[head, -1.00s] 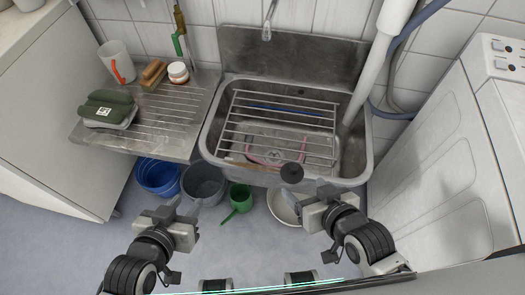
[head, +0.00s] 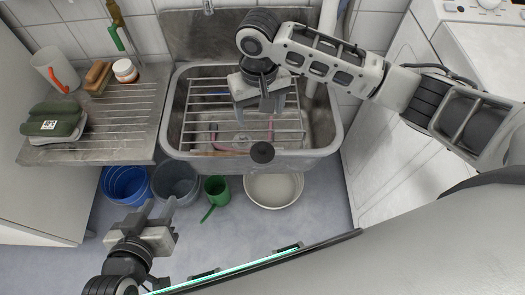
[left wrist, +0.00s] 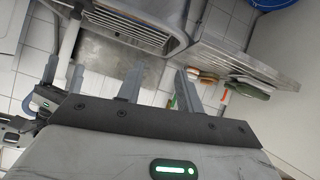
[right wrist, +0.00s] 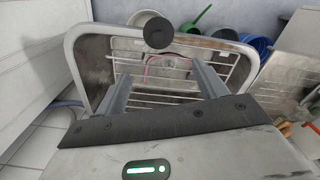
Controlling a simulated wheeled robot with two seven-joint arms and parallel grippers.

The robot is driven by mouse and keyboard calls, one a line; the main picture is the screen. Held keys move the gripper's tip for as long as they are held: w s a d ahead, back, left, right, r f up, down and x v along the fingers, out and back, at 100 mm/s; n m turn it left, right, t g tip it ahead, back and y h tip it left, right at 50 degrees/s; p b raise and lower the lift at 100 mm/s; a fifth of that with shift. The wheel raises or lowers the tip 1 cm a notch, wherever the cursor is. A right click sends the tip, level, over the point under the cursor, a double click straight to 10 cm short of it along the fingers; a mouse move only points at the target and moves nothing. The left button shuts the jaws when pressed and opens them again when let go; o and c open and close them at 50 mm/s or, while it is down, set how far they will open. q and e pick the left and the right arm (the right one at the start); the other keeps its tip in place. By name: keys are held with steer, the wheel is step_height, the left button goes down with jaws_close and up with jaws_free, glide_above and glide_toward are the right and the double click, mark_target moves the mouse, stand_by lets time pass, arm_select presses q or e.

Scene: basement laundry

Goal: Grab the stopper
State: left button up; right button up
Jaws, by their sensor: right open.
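The stopper is a dark round disc (head: 262,152) at the front rim of the metal sink (head: 325,125). In the right wrist view the stopper (right wrist: 158,35) is at the top, beyond and between my finger tips. My right gripper (head: 262,108) is over the sink rack, behind the stopper in the head view. My left gripper (head: 158,208) is low at the left, in front of the buckets, open and empty. The left wrist view does not show the stopper.
A wire rack (head: 205,136) spans the sink, with a pink item (head: 214,130) seen through it. A drainboard (head: 118,110) at the left holds a mug, brush, jar and green item. Blue (head: 125,184) and grey buckets, a green scoop (head: 215,187) and a pale basin (head: 273,190) stand below.

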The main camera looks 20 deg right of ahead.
mark_target(262, 145)
step_height(262, 145, down, 9)
steer(key=shift+f+b, duration=0.15)
steer(key=shift+b, duration=0.65)
steer(key=f, duration=0.2)
steer(key=s+f+b, duration=0.1)
steer(key=f, duration=0.1)
steer(key=shift+s+d+f, duration=0.1)
steer(key=shift+s+f, duration=0.05)
steer(key=shift+f, duration=0.55)
steer(key=c, duration=0.7)
